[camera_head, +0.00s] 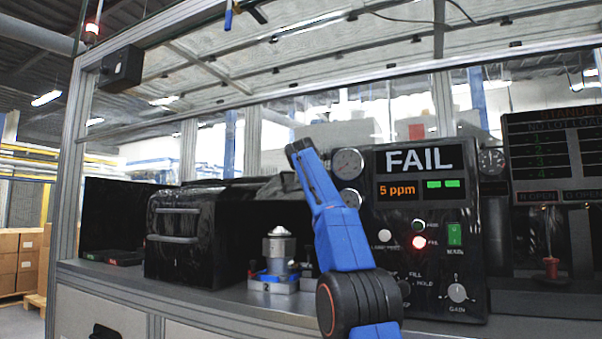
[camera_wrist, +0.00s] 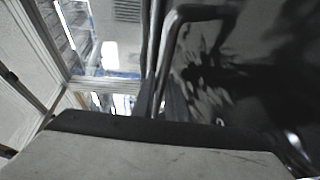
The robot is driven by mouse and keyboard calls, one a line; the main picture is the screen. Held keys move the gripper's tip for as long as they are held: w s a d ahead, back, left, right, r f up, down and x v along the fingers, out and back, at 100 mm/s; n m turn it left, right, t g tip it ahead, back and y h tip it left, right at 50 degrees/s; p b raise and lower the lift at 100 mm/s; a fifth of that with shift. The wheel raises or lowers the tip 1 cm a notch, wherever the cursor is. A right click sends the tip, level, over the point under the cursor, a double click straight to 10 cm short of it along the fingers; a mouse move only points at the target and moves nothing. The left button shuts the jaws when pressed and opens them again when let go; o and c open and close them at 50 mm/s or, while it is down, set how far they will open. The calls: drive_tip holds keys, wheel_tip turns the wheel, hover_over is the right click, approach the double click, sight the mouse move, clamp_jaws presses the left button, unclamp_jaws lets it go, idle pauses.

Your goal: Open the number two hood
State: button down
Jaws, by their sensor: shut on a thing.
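A black box-shaped hood (camera_head: 180,240) with two horizontal bar handles (camera_head: 176,211) stands left of centre on the bench. Right of it, a silver machined housing (camera_head: 279,250) sits uncovered on a blue and silver fixture (camera_head: 273,281) with a small 2 on its front. My blue arm rises in front of the bench, and its far end is not clear in the head view. In the wrist view my gripper (camera_wrist: 160,125) fills the bottom, close to a dark bar handle (camera_wrist: 195,12) on a glossy black panel (camera_wrist: 250,70). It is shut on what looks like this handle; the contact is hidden.
A test panel (camera_head: 425,215) reading FAIL and 5 ppm stands right behind my arm. A dark status screen (camera_head: 553,155) is at far right. A black panel (camera_head: 118,215) stands at the left end of the bench. A frame post (camera_head: 78,160) bounds the left side.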

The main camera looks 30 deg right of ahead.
drive_tip(key=shift+f, duration=0.1)
drive_tip(key=c, duration=1.8)
unclamp_jaws()
drive_tip(key=shift+w, duration=0.1)
drive_tip(key=shift+o, duration=0.2)
drive_tip(key=shift+v, duration=3.8)
